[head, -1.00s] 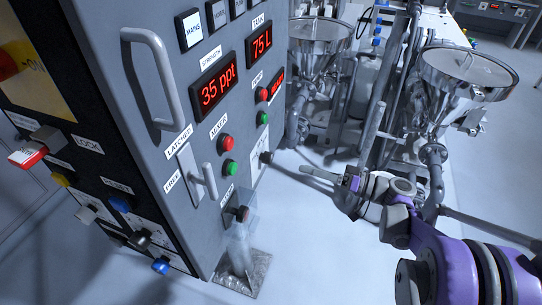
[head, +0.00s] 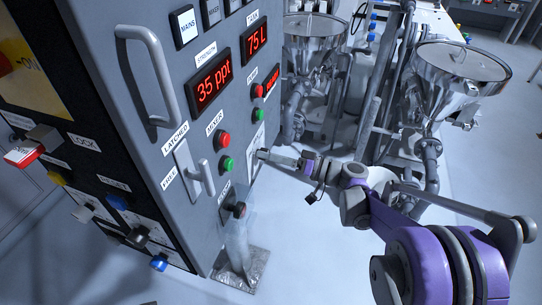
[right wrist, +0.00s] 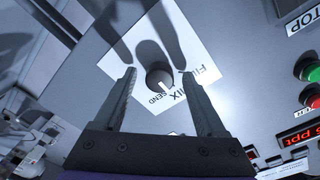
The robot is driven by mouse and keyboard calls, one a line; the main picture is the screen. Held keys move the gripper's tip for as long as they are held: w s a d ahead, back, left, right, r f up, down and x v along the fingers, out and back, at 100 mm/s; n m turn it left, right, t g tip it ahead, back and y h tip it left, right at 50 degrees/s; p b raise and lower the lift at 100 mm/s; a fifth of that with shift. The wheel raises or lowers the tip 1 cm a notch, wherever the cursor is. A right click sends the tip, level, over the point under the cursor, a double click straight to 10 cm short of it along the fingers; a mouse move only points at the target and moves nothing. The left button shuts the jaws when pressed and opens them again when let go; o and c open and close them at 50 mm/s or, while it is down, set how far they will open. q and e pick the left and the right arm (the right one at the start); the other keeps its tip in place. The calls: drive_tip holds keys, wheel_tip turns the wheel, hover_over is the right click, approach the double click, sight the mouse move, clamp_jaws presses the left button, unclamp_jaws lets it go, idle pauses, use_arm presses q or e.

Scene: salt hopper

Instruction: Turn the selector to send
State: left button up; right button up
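The selector is a round dark grey knob (right wrist: 159,76) on a white label plate (right wrist: 190,55) marked FILL, MIX and SEND, in the right wrist view. A pale mark on the knob faces the lettering, near MIX and SEND; I cannot tell exactly which word it points to. My right gripper (head: 266,156) is open, with one finger on each side of the knob in the right wrist view. No contact with the knob is visible. In the head view the gripper reaches the cabinet's right-hand face and largely hides the knob. My left gripper is not in view.
The grey cabinet carries a red button (head: 223,140), a green button (head: 227,164), a latch handle (head: 204,177) and a large bar handle (head: 150,75). A clear chute (head: 236,240) stands below. Steel hoppers (head: 458,72) stand behind my right arm.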

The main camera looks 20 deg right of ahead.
clamp_jaws()
drive_tip(key=shift+m, duration=0.4)
drive_tip(key=shift+r+m, duration=0.1)
drive_tip(key=shift+m, duration=3.9)
unclamp_jaws()
